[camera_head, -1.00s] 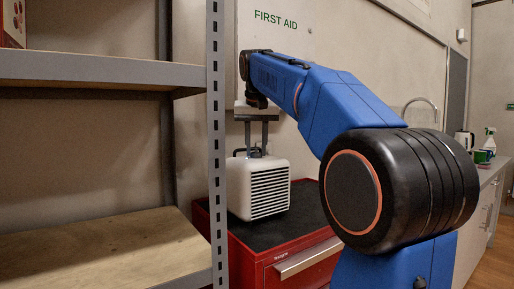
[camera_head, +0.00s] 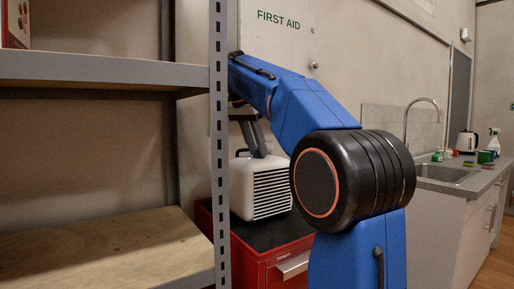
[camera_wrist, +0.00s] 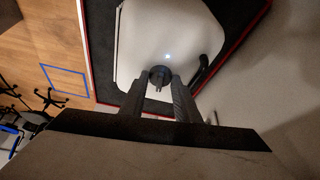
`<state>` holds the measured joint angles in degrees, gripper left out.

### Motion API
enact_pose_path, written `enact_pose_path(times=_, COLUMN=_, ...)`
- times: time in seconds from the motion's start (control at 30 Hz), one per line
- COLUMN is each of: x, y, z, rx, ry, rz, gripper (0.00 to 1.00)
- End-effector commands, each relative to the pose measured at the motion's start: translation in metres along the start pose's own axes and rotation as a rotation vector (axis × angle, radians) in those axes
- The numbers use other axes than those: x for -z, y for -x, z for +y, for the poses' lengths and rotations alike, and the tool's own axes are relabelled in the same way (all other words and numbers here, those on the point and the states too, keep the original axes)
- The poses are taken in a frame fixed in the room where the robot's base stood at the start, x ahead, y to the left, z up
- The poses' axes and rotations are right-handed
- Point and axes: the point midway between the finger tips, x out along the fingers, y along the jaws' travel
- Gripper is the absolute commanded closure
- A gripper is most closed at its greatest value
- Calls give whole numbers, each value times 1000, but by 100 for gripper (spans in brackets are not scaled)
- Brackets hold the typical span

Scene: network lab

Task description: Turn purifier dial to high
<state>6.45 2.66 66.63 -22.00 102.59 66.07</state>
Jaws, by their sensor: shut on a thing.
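The purifier (camera_head: 259,188) is a white box with dark front slats, standing upright on a black mat on a red tool cabinet. In the wrist view its white top (camera_wrist: 150,35) shows from above, with a small dark round dial (camera_wrist: 160,75) and a light spot beside it. My gripper (camera_head: 257,153) reaches down to the purifier's top, its fingers leaning in the head view. In the wrist view my gripper (camera_wrist: 160,82) has one finger on each side of the dial and is shut on it. The dial's setting marks cannot be read.
The red cabinet (camera_head: 270,262) has a dark top mat. A metal shelf unit (camera_head: 221,180) stands close on the left, its post near the purifier. A dark carry handle (camera_wrist: 203,70) lies beside the dial. A sink counter (camera_head: 440,188) is at the right.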

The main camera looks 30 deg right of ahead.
Motion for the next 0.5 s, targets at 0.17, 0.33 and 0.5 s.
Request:
enact_pose_path(times=0.17, x=0, y=0, z=-2, rx=-25, ry=-58, rz=-1, gripper=94)
enact_pose_path(times=0.33, x=0, y=0, z=-1, rx=-36, ry=-86, rz=-1, gripper=94)
enact_pose_path(times=0.5, x=0, y=0, z=-1, rx=-39, ry=-92, rz=-1, gripper=94)
